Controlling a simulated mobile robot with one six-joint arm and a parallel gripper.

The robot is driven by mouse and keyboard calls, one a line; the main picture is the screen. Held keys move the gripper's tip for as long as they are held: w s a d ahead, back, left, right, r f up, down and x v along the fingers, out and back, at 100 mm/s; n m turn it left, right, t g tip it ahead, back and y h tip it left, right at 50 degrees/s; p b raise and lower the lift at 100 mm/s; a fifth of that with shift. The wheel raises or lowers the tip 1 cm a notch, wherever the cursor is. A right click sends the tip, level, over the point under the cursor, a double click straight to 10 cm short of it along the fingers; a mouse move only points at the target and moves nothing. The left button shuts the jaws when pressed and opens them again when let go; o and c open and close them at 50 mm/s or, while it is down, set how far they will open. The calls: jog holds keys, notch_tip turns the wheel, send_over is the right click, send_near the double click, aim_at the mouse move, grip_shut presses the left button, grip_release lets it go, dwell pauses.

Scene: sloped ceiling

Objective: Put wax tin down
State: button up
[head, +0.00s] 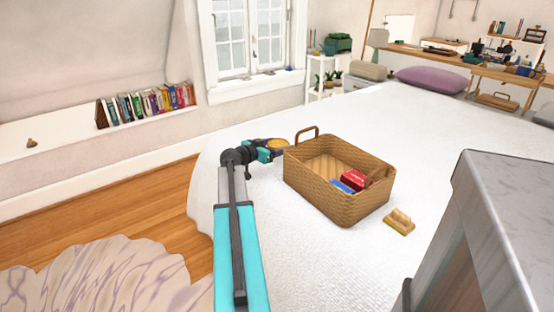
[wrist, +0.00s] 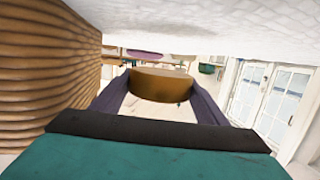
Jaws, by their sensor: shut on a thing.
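The wax tin, a round tin with a golden-brown face, is held between the two dark fingers of my gripper (head: 276,146). In the head view the tin (head: 279,142) is at the far left side of the wicker basket, over the white bed. In the wrist view the tin (wrist: 162,85) sits between the fingertips of my gripper (wrist: 160,96), which is shut on it. The wrist picture appears upside down, with the white bed surface (wrist: 220,25) along the top. I cannot tell whether the tin touches the bed.
A grey-topped cabinet (head: 500,190) stands at right.

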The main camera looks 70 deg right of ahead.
aim_at(277, 162)
jog(key=shift+f, duration=0.35)
notch_tip(277, 162, down, 3)
jog(key=shift+f+b, duration=0.15)
jog(key=shift+b, duration=0.2)
jog(key=shift+f+b, duration=0.45)
jog(key=shift+f, duration=0.2)
jog(key=shift+f+b, duration=0.2)
jog(key=shift+b, duration=0.1)
jog(key=o, duration=1.2)
jog(key=shift+a+r+p, duration=0.1)
jog(key=shift+r+p, duration=0.05)
jog(key=shift+p, duration=0.95)
jog(key=v, duration=1.3)
jog(key=shift+w+a, duration=0.1)
jog(key=shift+a, duration=0.25)
